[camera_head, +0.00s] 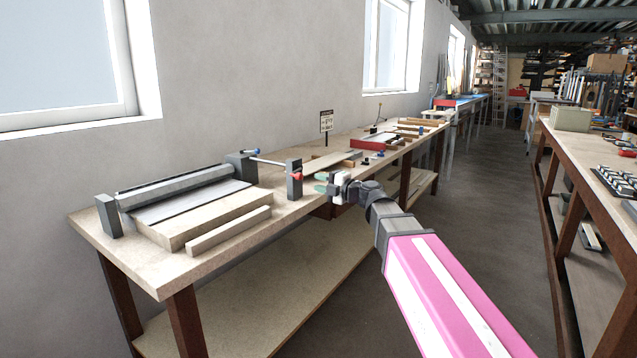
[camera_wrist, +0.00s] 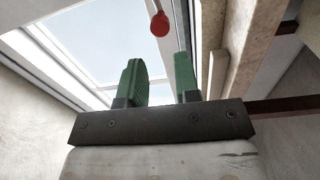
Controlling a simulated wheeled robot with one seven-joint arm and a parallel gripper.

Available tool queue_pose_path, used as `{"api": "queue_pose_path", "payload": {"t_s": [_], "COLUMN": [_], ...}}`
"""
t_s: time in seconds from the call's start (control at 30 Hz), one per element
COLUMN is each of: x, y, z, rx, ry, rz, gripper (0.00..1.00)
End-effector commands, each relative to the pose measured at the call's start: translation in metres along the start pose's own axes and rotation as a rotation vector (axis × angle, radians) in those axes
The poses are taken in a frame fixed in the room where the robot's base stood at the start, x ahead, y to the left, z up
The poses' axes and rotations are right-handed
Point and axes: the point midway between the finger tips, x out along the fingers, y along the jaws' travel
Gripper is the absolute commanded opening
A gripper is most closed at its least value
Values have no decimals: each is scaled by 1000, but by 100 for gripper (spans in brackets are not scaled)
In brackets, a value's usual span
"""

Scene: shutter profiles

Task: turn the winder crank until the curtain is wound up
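The winder stands on the workbench (camera_head: 102,237) against the wall. Its grey roller (camera_head: 175,187) lies between end posts, and a grey curtain sheet (camera_head: 190,204) runs from it over a wooden block. A crank rod with blue ends (camera_head: 252,152) reaches to a grey post (camera_head: 294,184); a red knob (camera_head: 297,175) sits by that post. In the wrist view, a red knob (camera_wrist: 160,23) on a thin grey rod is beyond the fingertips, above the gap. My gripper (camera_head: 322,183), with green fingers (camera_wrist: 160,78), is open and empty, just right of the red knob and apart from it.
A wooden bar (camera_head: 230,230) lies along the bench's front edge. A small sign (camera_head: 326,122) and a red tray (camera_head: 374,141) stand farther along the bench. The aisle floor (camera_head: 475,200) is clear; another bench (camera_head: 590,150) is at right.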

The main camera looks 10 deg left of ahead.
Motion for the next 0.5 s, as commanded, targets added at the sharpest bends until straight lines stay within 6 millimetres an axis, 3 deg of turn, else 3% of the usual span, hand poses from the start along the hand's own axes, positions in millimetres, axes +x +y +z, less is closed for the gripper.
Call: {"api": "queue_pose_path", "payload": {"t_s": [0.03, 0.1, 0.27, 0.5], "x": [3, 9, 37, 76], "y": [1, 3, 8, 15], "z": [-1, -4, -19, -44], "rx": [3, 20, 111, 308], "ry": [7, 27, 109, 135], "rz": [-7, -30, -165, -505], "gripper": [14, 0, 0, 0]}}
